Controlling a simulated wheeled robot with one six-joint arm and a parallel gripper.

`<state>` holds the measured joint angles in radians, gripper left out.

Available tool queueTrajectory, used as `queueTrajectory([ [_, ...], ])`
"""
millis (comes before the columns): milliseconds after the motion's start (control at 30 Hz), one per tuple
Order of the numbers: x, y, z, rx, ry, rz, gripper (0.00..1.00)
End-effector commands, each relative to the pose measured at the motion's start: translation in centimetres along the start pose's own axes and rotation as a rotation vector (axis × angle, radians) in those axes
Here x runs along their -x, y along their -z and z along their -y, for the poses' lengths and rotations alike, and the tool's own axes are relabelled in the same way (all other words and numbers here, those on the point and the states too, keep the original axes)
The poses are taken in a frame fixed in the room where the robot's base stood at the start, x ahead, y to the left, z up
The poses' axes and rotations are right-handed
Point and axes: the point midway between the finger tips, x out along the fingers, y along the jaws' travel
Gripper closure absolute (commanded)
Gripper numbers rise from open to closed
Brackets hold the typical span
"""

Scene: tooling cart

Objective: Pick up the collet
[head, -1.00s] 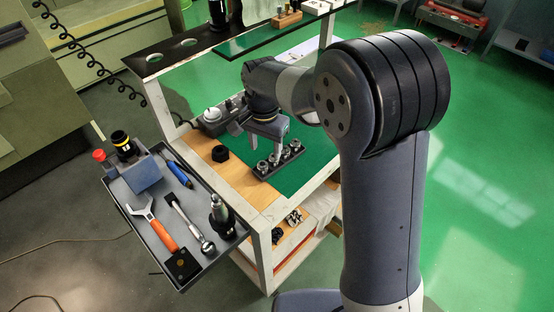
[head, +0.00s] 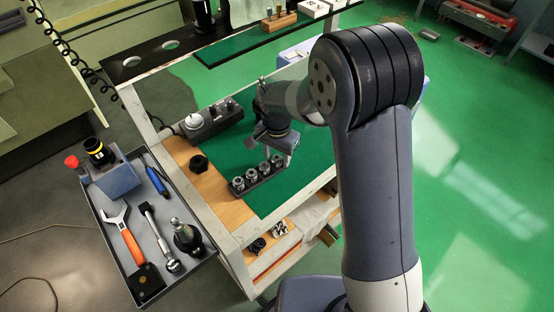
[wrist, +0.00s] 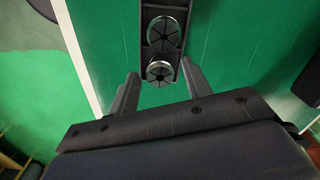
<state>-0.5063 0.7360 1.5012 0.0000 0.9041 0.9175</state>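Several metallic collets stand upright in a black rack (head: 262,178) on the cart's green mat. Two slotted round collets show in the wrist view, a nearer one (wrist: 160,70) and a farther one (wrist: 163,33). My gripper (wrist: 160,74) is open and empty in the wrist view, one finger on each side of the rack's near end and the nearer collet. Whether the fingers touch anything, and their height, I cannot tell. In the head view my gripper (head: 284,150) is over the rack's right end, partly hidden by my wrist.
A grey control box (head: 212,122) and a black knob-like part (head: 199,163) lie left of the rack. A tool tray (head: 152,228) with a wrench hangs at the left. A raised shelf (head: 235,48) stands behind. Green mat is clear before the rack.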

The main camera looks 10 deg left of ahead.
Motion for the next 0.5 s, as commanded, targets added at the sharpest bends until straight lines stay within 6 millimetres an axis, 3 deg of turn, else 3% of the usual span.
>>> queueTrajectory([
  [500,0.04,0.01,0.00,0.000,0.000,0.000,0.96],
])
